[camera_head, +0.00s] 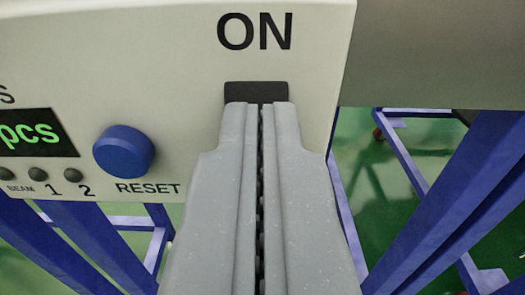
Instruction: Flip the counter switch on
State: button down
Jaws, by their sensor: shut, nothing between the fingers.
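The counter switch (256,92) is a dark block on the cream counter panel (180,50), just below the black ON label. Only its upper part shows; my gripper hides what lies below it. My gripper (258,106) is shut and empty, with its grey fingertips over the lower edge of the switch. I cannot tell whether the tips touch it or which way the switch is tilted.
A blue RESET knob (124,151) sticks out left of my gripper. A display (35,133) with green "pcs" text is at the left edge. Blue frame legs (445,200) stand over a green floor at lower right.

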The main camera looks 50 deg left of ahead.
jog(key=s+d+r+p, duration=0.3)
jog(key=s+d+r, duration=0.1)
jog(key=s+d, duration=0.3)
jog(key=d, duration=0.2)
jog(key=shift+s+d, duration=0.2)
jog(key=shift+d, duration=0.2)
